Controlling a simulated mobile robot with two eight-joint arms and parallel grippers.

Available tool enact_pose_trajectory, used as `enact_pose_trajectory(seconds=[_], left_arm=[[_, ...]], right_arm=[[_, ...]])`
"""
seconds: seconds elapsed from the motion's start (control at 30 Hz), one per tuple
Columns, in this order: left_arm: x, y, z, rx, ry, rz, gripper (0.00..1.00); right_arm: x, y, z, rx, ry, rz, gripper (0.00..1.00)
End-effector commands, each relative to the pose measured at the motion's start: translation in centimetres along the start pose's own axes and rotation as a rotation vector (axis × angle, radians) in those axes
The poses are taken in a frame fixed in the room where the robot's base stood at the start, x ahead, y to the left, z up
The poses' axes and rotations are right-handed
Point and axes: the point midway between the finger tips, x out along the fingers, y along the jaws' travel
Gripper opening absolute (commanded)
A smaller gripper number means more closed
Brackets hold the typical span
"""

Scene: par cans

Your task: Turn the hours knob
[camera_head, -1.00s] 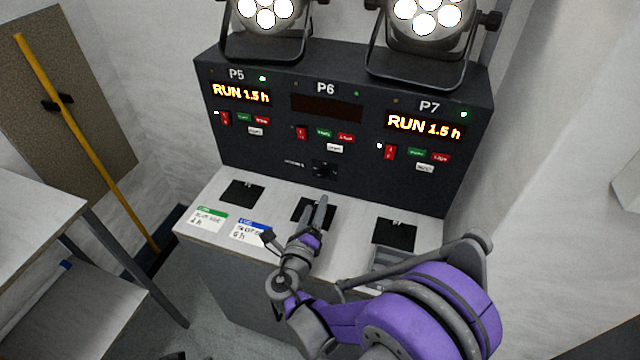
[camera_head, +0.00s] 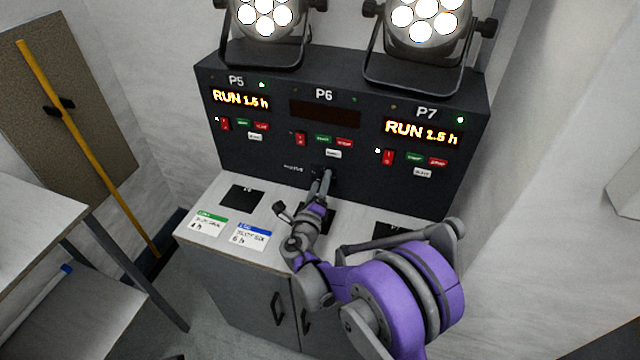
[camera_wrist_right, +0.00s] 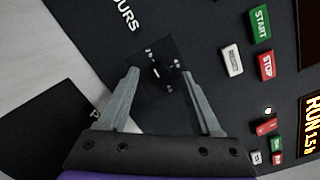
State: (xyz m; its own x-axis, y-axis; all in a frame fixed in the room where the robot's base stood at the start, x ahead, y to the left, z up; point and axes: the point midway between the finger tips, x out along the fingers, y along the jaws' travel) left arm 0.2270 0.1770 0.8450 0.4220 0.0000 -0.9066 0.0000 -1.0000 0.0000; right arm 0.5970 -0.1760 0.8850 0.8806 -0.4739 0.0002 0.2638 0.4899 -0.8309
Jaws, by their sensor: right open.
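The hours knob (camera_wrist_right: 157,73) is a small black knob on a dark square plate with pale marks, low on the black panel under P6. The label "HOURS" stands beside it in the right wrist view. My right gripper (camera_head: 325,174) is at the panel in front of the knob; in the right wrist view its two grey fingers (camera_wrist_right: 155,85) are open, one on either side of the knob. I cannot tell whether they touch it. In the head view the fingers mostly hide the knob. My left gripper is not in view.
The black panel (camera_head: 258,165) carries P5, P6 and P7 with red, green and white buttons. P5 and P7 read "RUN 1.5 h"; the P6 display (camera_head: 325,113) is dark. Two lit par cans (camera_head: 265,18) stand on top. Label cards (camera_head: 251,236) lie on the grey counter (camera_head: 225,211).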

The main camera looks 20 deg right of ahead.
Motion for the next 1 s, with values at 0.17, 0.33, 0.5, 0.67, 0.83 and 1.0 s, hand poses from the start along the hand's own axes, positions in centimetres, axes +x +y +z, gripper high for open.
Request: enact_pose_trajectory(seconds=[0.17, 0.33, 0.5, 0.67, 0.83, 1.0], left_arm=[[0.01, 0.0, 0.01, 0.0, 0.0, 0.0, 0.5], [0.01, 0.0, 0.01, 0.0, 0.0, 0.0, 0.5], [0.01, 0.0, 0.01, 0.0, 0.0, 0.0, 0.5], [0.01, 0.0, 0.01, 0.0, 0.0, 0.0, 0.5], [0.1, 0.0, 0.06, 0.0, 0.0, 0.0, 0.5], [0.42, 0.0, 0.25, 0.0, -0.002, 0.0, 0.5]], right_arm=[[-0.02, 0.01, 0.0, 0.0, 0.0, 0.0, 0.62], [-0.04, 0.02, 0.01, 0.001, 0.0, 0.0, 0.31], [-0.05, 0.02, 0.01, 0.001, 0.0, 0.001, 0.01], [-0.05, 0.03, 0.01, 0.001, 0.0, 0.001, 0.0], [-0.06, 0.05, 0.0, 0.015, -0.001, 0.0, 0.0], [-0.06, 0.12, -0.04, 0.072, -0.004, -0.005, 0.0]])
